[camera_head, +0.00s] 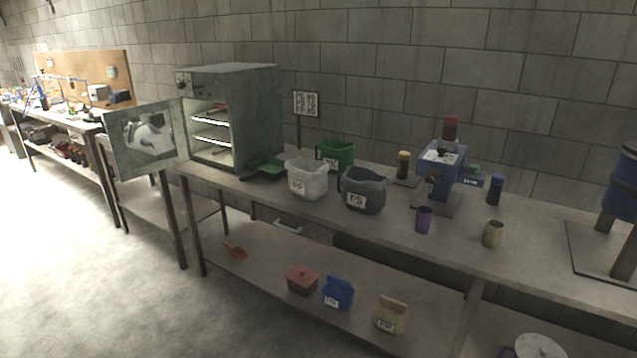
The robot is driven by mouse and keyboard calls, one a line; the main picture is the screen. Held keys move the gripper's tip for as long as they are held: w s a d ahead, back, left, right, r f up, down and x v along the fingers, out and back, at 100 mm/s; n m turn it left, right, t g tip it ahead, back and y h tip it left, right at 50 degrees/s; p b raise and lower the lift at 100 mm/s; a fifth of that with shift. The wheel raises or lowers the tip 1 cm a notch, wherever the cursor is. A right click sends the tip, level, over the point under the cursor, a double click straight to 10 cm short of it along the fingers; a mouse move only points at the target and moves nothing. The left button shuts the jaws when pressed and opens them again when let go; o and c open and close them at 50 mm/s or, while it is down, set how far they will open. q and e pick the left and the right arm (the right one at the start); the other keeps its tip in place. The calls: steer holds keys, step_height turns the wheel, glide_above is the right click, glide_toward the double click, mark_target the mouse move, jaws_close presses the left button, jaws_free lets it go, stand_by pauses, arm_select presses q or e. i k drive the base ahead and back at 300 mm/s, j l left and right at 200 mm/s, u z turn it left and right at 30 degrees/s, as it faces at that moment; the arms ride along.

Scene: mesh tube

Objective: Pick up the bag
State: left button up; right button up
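Two small bags with white labels stand on the lower shelf: a blue bag (338,293) and a beige bag (391,315) to its right. Both have folded tops. I cannot tell which one the task means. Neither of my grippers is in view.
The tabletop (450,249) above the shelf holds white (307,179), dark grey (362,191) and green (337,153) labelled bins, a blue machine (441,165) and cups. An open oven (236,115) stands at left. A reddish box (302,280) and red scoop (235,251) share the shelf (262,267).

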mark_target(364, 190)
steer(key=i+j+z, duration=0.3)
steer(key=i+j, duration=0.75)
steer(key=i, duration=0.45)
steer(key=i+j+z, duration=0.25)
steer(key=i+j, duration=1.15)
